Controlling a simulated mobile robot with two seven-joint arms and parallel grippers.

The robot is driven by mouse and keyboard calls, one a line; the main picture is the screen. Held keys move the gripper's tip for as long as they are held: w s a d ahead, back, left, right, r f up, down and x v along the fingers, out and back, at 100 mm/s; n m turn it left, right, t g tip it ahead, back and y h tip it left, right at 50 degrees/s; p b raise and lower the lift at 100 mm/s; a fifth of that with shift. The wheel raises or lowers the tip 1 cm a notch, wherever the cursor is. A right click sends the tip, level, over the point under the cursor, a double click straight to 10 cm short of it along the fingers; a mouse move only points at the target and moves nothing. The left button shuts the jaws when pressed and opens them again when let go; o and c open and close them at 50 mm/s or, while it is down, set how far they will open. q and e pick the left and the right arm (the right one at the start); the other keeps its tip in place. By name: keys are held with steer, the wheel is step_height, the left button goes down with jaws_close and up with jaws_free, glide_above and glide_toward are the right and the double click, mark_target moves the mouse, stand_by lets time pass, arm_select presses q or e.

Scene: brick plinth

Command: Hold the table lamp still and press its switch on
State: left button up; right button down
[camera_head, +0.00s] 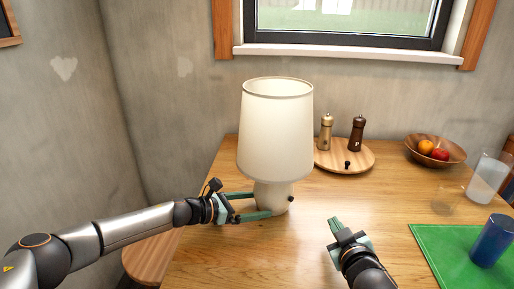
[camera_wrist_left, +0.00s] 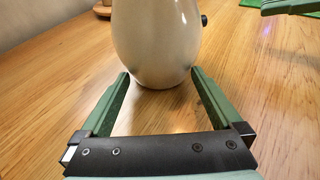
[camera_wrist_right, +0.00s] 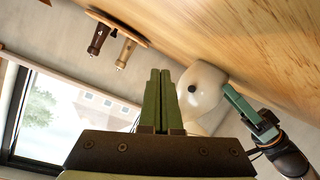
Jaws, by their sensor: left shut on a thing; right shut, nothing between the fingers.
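The table lamp (camera_head: 276,130) stands upright on the wooden table, with a cream shade and a rounded pale base (camera_wrist_left: 155,40). Its small black switch (camera_head: 291,199) sticks out of the right side of the base, and it also shows in the right wrist view (camera_wrist_right: 192,88). My left gripper (camera_head: 262,205) is shut on the lamp base from the left, one finger on each side. My right gripper (camera_head: 335,221) is shut and empty, right of the lamp and apart from the switch. I cannot tell whether the lamp is lit.
Behind the lamp, a round wooden board (camera_head: 330,160) holds two mills (camera_head: 357,133). The table between switch and right gripper is clear.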

mark_target(292, 199)
arm_select(q)
steer(key=shift+d+r, duration=0.15)
steer(key=shift+r, duration=0.05)
arm_select(e)
steer(key=shift+w+a+n+y, duration=0.25)
steer(key=shift+a+n+y, duration=0.05)
steer(key=shift+a, duration=0.4)
steer(key=shift+w+a, duration=1.35)
steer(key=shift+a, duration=0.2)
steer(key=shift+w+a, duration=1.3)
steer(key=shift+a, duration=0.25)
steer(key=shift+w+a, duration=0.3)
steer(key=shift+s+d, duration=0.3)
steer(key=shift+d, duration=0.05)
steer(key=shift+s+d, duration=0.1)
